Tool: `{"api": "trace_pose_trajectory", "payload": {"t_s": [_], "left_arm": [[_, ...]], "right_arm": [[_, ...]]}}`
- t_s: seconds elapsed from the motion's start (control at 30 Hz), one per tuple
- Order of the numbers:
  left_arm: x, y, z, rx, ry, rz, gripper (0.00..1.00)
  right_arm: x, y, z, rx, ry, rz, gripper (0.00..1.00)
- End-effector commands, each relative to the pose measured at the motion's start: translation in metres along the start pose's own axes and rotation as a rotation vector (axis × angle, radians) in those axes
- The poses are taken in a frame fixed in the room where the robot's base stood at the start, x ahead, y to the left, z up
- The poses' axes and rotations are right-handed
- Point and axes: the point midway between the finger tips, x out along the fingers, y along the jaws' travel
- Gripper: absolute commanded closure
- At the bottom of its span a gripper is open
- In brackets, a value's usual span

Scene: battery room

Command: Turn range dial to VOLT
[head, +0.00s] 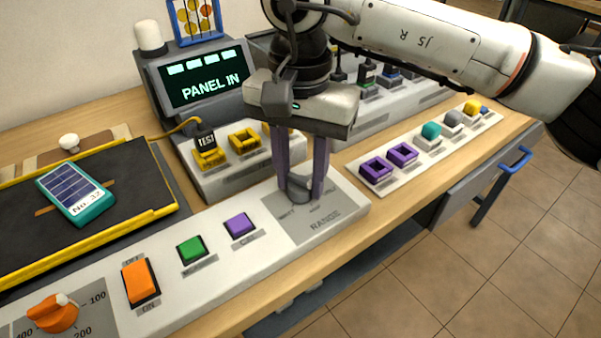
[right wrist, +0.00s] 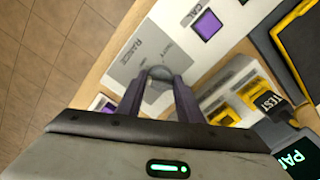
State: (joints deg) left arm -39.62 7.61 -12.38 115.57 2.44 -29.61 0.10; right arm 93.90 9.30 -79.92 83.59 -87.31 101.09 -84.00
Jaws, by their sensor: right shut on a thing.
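The range dial (head: 299,190) is a grey knob on the grey RANGE plate (head: 325,213) at the right end of the front control strip. My right gripper (head: 304,186) points down from above, its purple fingers shut on the dial. In the right wrist view the gripper (right wrist: 160,80) has a finger on each side of the round dial (right wrist: 158,75). Labels are printed around the dial, but they are too small to read surely, and the pointer's direction cannot be told. My left gripper is not in view.
The strip also has a purple CAL button (head: 239,225), a green button (head: 192,249), an orange switch (head: 140,281) and an orange knob (head: 53,313). A screen (head: 201,78) reads PANEL IN. A teal panel (head: 74,193) lies on the black mat at left. Purple sockets (head: 376,170) stand right of the gripper.

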Motion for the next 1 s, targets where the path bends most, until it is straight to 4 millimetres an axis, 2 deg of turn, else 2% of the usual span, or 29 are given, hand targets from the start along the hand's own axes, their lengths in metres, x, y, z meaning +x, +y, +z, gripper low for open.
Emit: {"api": "trace_pose_trajectory", "payload": {"t_s": [0.5,1.0], "left_arm": [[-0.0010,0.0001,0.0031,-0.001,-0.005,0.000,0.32],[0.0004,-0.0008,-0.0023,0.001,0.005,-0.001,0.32]], "right_arm": [[-0.0020,-0.0004,-0.0006,-0.439,0.002,-0.003,0.89],[-0.0021,-0.0005,-0.0007,-0.613,0.003,-0.004,0.89]]}}
